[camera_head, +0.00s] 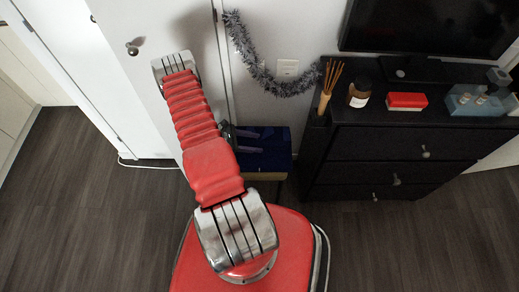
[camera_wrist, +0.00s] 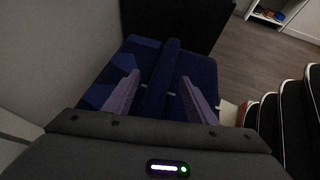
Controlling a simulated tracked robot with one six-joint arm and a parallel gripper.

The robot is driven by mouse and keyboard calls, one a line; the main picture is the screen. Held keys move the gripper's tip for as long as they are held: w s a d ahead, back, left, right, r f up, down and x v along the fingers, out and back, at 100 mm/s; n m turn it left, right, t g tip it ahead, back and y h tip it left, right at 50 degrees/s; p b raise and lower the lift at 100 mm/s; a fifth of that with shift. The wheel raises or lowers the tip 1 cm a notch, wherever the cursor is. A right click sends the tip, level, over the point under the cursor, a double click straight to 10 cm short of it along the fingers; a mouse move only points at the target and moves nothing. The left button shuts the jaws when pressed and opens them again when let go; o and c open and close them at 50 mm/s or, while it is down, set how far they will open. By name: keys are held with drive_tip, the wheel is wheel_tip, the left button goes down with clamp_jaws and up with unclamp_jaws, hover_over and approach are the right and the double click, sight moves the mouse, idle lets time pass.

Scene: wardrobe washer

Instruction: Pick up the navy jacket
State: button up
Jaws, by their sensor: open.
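The navy jacket (camera_head: 273,157) lies on a low box-like stand beside the black dresser in the head view. In the wrist view the dark blue jacket (camera_wrist: 200,70) spreads under my gripper, with a raised fold or strip running between the fingers. My gripper (camera_wrist: 160,78) is open, with one pale purple finger on each side of that raised part. I cannot tell whether the fingers touch it. In the head view my gripper (camera_head: 259,142) is over the jacket, partly hidden behind my red arm.
The black dresser (camera_head: 390,146) stands close on the right, with a reed diffuser (camera_head: 328,86), a jar (camera_head: 359,93), a red box (camera_head: 407,101) and a television (camera_head: 430,25) on top. A white door (camera_head: 150,70) and tinsel (camera_head: 262,73) are behind. Floor (camera_head: 75,200) is clear at left.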

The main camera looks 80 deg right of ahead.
drive_tip(key=shift+c, duration=0.4)
clamp_jaws()
idle(0.4)
